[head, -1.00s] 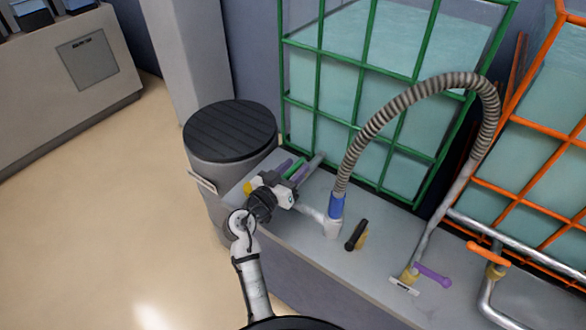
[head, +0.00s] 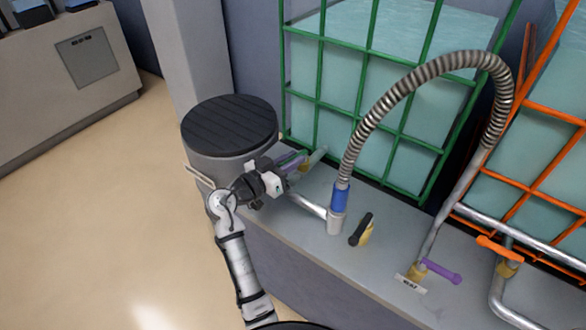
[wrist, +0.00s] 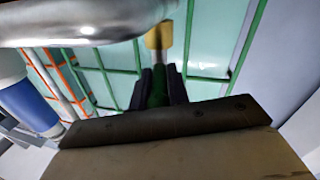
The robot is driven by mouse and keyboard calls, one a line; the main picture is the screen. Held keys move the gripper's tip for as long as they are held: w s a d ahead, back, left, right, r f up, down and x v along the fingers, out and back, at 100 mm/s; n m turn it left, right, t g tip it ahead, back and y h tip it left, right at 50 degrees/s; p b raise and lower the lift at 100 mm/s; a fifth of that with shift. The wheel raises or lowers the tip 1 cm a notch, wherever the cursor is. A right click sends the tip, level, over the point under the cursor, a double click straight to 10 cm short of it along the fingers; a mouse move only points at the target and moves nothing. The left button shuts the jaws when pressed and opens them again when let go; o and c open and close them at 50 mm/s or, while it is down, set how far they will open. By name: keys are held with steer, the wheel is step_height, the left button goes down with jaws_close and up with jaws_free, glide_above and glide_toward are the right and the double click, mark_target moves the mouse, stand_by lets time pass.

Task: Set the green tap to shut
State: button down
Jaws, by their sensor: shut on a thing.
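The green tap is on the pipe in front of the green-caged tank (head: 330,112). Its brass body (head: 305,165) shows just beyond my gripper in the head view, and above the jaws in the wrist view (wrist: 158,36). Its dark green handle (wrist: 159,84) is between the two dark fingers in the wrist view. My gripper (head: 290,163) is shut on this handle. In the head view the fingers hide most of the handle, so its exact angle is hard to read.
A grey bin with a dark lid (head: 230,125) stands close behind my wrist. A ribbed hose (head: 420,75) with a blue collar (head: 341,196) arches to the right. A black-handled valve (head: 361,229), a purple tap (head: 441,271) and an orange tap (head: 499,249) are along the ledge.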

steer(key=shift+w+m, duration=0.1)
steer(key=shift+m, duration=0.2)
steer(key=c, duration=1.3)
jaws_free()
steer(key=shift+c, duration=0.2)
steer(key=shift+a, duration=0.1)
steer(key=b+v, duration=0.1)
steer(key=v, duration=1.2)
steer(key=shift+a+b, duration=0.35)
steer(key=shift+a, duration=0.05)
